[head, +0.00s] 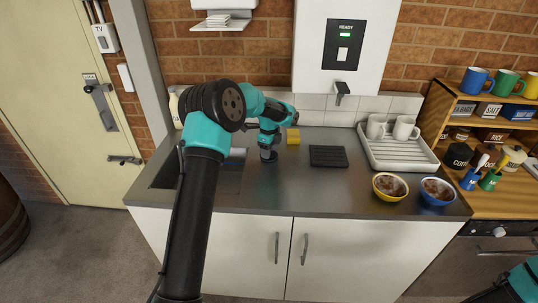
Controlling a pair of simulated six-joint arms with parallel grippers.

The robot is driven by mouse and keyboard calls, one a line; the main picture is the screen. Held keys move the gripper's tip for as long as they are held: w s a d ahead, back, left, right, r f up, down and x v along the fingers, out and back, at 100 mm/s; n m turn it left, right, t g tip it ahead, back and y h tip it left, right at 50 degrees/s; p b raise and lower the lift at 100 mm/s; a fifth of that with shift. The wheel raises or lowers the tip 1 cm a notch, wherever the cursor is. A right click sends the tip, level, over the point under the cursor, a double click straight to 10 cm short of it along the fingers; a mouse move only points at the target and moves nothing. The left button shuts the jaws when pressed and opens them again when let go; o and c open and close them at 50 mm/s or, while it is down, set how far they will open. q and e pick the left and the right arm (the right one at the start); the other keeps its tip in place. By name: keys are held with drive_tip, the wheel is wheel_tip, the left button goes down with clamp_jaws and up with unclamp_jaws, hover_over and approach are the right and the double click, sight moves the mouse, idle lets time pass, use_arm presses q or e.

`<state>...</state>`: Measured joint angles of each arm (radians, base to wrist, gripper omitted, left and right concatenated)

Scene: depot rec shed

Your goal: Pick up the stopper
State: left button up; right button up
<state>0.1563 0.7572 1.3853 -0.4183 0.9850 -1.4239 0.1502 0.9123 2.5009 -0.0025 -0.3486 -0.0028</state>
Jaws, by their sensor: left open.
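My left gripper (268,157) points down at the steel counter, right of the sink (166,174). It is open, and its fingertips are small and dark at this distance. I cannot make out the stopper clearly. A dark shape low at the fingertips could be the stopper or part of the gripper; I cannot tell which. My left arm crosses in front of the sink and hides much of it. Only a part of my right arm shows at the bottom right corner; its gripper is out of view.
A yellow sponge (293,136) and a black ridged mat (328,156) lie close to the right of the left gripper. A white drying rack (392,158) holds two mugs. Two filled bowls, yellow-rimmed (389,186) and blue (437,191), stand at the counter's right front.

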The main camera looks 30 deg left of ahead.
idle(0.3)
use_arm(q)
drive_tip(key=c, duration=1)
drive_tip(key=shift+r, duration=0.1)
drive_tip(key=shift+r, duration=1.6)
drive_tip(key=shift+s+d+r, duration=0.1)
drive_tip(key=shift+s+r, duration=0.05)
drive_tip(key=shift+s, duration=0.05)
drive_tip(key=s+d, duration=0.2)
drive_tip(key=s, duration=0.2)
drive_tip(key=s+d+r, duration=0.1)
drive_tip(key=s+d, duration=0.2)
drive_tip(key=s, duration=0.2)
drive_tip(key=s+d, duration=0.3)
drive_tip(key=s, duration=0.1)
drive_tip(key=shift+s+d+r, duration=0.1)
drive_tip(key=shift+s+r, duration=0.05)
drive_tip(key=shift+r, duration=0.05)
